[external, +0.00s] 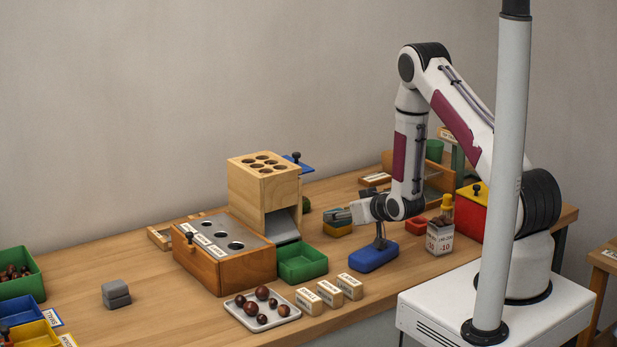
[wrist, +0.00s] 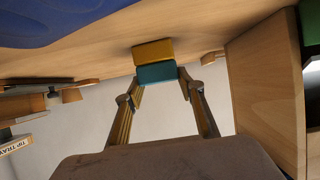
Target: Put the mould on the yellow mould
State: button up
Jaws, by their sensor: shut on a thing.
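The teal mould (external: 338,214) is between the fingertips of my gripper (external: 345,214), which is shut on it. The yellow mould (external: 338,231) is directly under it on the table, beside the tall wooden box. In the wrist view, the table is at the top, and the teal mould (wrist: 157,74) lies against the yellow mould (wrist: 152,52), roughly lined up with it. I see no clear gap between the two, but cannot tell whether the teal one rests its full weight there. My fingers (wrist: 160,84) are on either side of the teal mould.
The tall wooden box with holes (external: 262,195) and a green tray (external: 302,265) are left of the moulds.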

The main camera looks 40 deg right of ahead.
jog(key=o, duration=1.1)
jog(key=shift+r, duration=0.15)
jog(key=shift+v, duration=6)
